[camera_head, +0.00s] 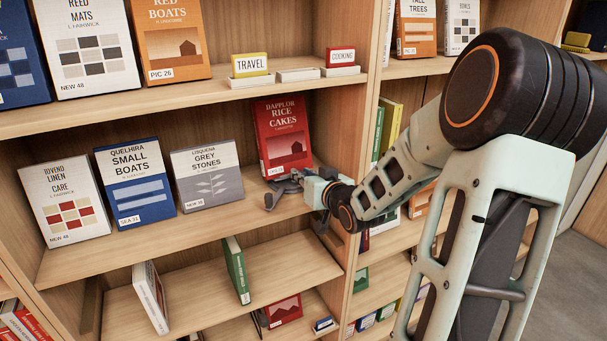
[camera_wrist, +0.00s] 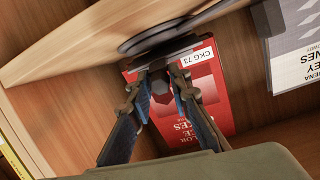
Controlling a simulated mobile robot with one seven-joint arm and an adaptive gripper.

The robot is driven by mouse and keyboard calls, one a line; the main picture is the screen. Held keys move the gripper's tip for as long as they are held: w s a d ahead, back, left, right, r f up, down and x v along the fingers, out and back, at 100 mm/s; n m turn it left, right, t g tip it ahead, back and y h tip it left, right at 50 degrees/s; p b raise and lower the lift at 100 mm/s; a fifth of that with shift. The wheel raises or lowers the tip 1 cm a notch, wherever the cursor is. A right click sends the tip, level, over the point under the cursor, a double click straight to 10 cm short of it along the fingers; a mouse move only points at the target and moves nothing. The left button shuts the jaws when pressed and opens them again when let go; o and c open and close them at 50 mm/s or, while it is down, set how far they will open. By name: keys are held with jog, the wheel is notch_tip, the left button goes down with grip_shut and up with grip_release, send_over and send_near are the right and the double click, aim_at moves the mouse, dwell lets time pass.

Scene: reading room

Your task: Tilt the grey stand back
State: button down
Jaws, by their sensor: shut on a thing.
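The grey stand (camera_head: 284,187) is on the middle shelf at the right, at the foot of the red Rice Cakes book (camera_head: 281,132). The book leans back with its cover facing out. My gripper (camera_head: 301,178) reaches in from the right, low in front of the book. In the wrist view, the picture is turned over; the fingers (camera_wrist: 161,82) are shut on the front of the dark grey stand (camera_wrist: 158,42). The red book (camera_wrist: 213,88) shows behind the fingers, with its CKG 73 label clear. The fingers hide part of the stand and the book's lower cover.
The Grey Stones book (camera_head: 208,175) stands to the left, then Small Boats (camera_head: 135,182) and a linen book (camera_head: 65,200). The shelf's upright panel (camera_head: 345,130) is close on the right. Bare shelf lies between Grey Stones and the stand.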

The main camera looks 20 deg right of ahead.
jog(key=c, duration=1.8)
grip_release()
jog(key=shift+w+a, duration=0.1)
jog(key=v, duration=1.2)
